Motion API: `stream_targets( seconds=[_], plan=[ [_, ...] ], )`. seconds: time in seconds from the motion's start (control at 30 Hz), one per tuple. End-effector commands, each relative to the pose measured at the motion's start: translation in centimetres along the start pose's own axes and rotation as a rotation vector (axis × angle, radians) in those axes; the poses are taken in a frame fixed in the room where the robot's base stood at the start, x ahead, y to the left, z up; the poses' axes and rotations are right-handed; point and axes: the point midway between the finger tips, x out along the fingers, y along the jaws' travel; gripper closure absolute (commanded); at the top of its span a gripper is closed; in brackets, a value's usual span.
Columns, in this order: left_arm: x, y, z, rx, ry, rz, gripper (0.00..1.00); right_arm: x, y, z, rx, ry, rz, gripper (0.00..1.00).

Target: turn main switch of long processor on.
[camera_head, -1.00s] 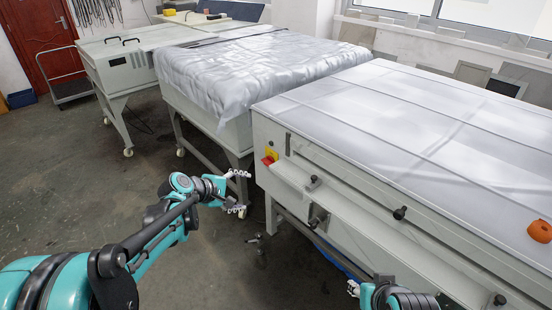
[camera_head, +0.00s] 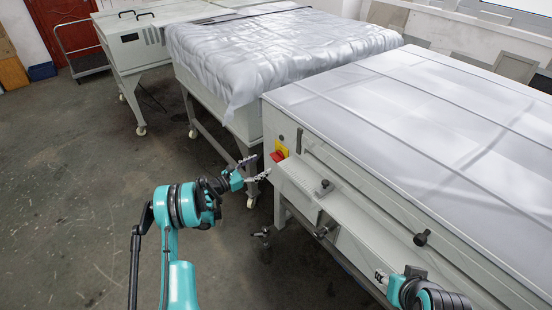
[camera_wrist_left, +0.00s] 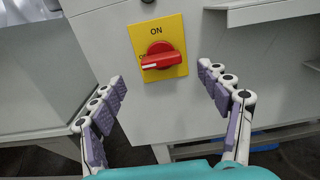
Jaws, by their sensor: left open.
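The main switch is a red rotary knob (camera_head: 277,156) on a yellow plate (camera_head: 284,147), on the near end of the long processor (camera_head: 400,190). In the left wrist view the knob (camera_wrist_left: 163,57) lies level, its white mark at the left end by a partly covered label. "ON" is printed above it on the plate (camera_wrist_left: 172,29). My left gripper (camera_head: 261,166) is open, its fingers spread toward the knob on both sides and apart from it. My right gripper (camera_head: 381,277) shows only in part at the lower right, beside the processor's front.
A ledge with black knobs (camera_head: 421,238) runs along the processor's front. A second machine under a silver cover (camera_head: 270,55) stands behind it, and another machine (camera_head: 135,50) farther left. The grey floor (camera_head: 80,190) at left is open.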

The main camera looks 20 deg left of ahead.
Motion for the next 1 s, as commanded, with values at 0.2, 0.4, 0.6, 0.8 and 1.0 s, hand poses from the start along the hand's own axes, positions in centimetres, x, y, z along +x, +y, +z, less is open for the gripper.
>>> stream_targets(
  seconds=[0.2,0.4,0.6,0.8,1.0],
  plan=[
    [3.8,-0.2,-0.3,0.003,0.001,-0.004,0.24,1.2,0.0,0.8,0.0,0.0,0.0,0.6],
    [6.2,-0.1,-0.2,0.004,0.002,-0.002,0.24,1.7,0.0,1.2,0.0,0.0,0.0,0.6],
    [6.8,-0.1,0.0,0.004,0.002,-0.001,0.24,1.8,0.0,1.3,0.0,0.0,0.0,0.6],
    [6.7,-0.1,0.0,0.004,0.002,-0.001,0.37,1.7,0.0,1.2,0.0,0.0,0.0,0.6],
    [6.7,-0.1,0.0,0.004,0.002,-0.001,0.74,1.8,0.0,1.2,0.0,0.0,0.0,0.6]
  ],
)
